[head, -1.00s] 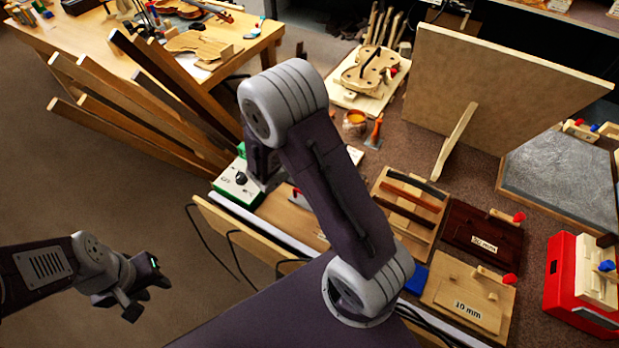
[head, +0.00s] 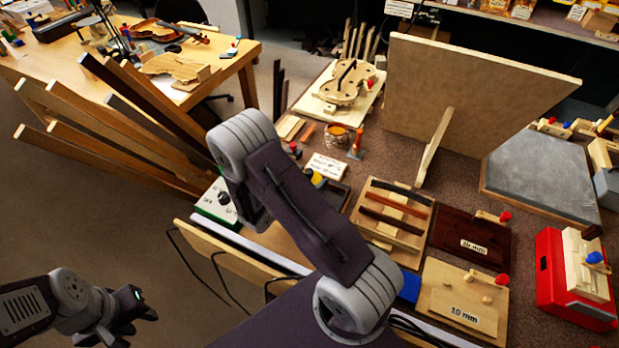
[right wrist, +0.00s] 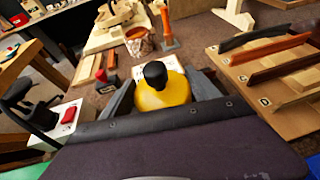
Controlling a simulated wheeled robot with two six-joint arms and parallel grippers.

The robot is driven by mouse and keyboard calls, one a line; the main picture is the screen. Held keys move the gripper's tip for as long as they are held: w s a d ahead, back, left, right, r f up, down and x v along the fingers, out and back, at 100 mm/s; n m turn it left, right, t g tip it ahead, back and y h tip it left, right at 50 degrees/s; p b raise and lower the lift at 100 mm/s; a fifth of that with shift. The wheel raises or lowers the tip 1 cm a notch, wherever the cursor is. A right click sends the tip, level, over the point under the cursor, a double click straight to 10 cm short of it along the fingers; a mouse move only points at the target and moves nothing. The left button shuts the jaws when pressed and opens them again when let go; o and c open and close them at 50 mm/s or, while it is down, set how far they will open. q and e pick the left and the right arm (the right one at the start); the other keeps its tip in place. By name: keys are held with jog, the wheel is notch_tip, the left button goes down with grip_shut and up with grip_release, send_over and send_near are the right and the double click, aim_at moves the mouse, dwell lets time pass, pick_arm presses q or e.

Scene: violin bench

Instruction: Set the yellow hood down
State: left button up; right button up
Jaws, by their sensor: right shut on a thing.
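The yellow hood (right wrist: 166,92) with a black knob shows in the middle of the right wrist view. My right gripper (right wrist: 160,101) has a grey finger on each side of it and is shut on it. In the head view only a small yellow patch of the hood (head: 317,179) shows past my right arm, close to a white written card (head: 327,166). The hood's lower edge is hidden, so I cannot tell whether it touches the bench. My left gripper (head: 141,314) is at lower left, away from the bench, its fingers apart and empty.
A jar (head: 337,138) and an orange-handled tool (head: 356,143) stand behind the card. A rack of wood strips (head: 385,222) lies to the right. A green-and-white box with a dial (head: 217,203) is left of my arm. A large leaning board (head: 470,110) stands behind.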

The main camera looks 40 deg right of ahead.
jog(key=shift+f, duration=0.15)
jog(key=o, duration=1.5)
